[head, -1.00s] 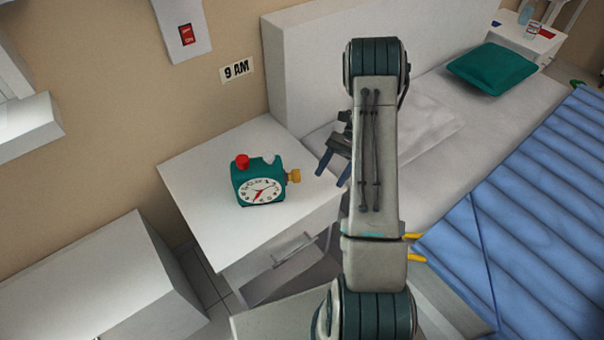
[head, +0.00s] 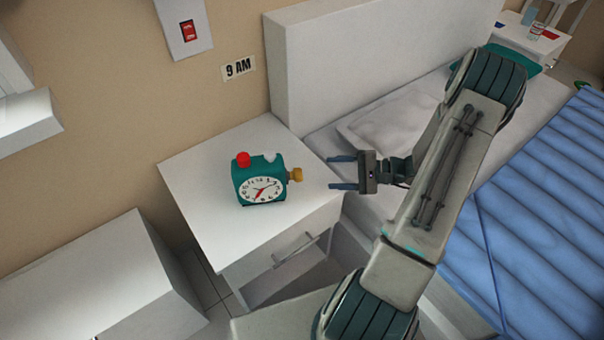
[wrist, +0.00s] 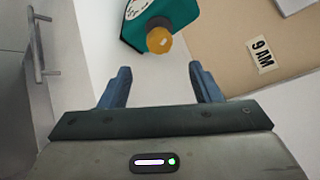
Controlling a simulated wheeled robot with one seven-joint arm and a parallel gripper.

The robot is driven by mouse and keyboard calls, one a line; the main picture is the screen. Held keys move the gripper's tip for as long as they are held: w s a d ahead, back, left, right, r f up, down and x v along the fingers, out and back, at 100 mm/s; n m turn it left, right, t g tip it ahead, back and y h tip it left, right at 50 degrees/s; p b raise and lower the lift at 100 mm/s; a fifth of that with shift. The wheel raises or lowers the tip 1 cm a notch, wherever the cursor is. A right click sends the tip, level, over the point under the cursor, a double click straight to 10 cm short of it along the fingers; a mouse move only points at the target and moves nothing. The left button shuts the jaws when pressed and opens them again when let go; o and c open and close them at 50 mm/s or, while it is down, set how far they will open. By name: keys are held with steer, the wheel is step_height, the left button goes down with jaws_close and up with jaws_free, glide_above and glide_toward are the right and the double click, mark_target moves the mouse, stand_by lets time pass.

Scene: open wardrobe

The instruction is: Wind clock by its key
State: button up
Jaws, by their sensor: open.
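The teal clock (head: 247,184) stands upright on the white nightstand (head: 215,222), its white face toward the front and a red knob (head: 243,159) on top. Its yellow key (head: 296,174) sticks out from the right side. My gripper (head: 338,172) is open and empty, to the right of the key and apart from it, with its fingers pointing left at it. In the wrist view the key (wrist: 159,40) lies beyond and roughly between the open fingertips (wrist: 160,72), with part of the clock (wrist: 180,14) behind it.
The bed with a white headboard (head: 345,60) and blue cover (head: 530,200) is on the right. A "9 AM" sign (head: 238,68) and a red switch (head: 189,31) are on the wall. A white cabinet (head: 95,275) stands at lower left. The nightstand top around the clock is clear.

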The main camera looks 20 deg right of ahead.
mark_target(301, 174)
steer(key=x, duration=1)
steer(key=shift+w+a+f, duration=0.1)
steer(key=shift+a, duration=0.05)
steer(key=c, duration=1)
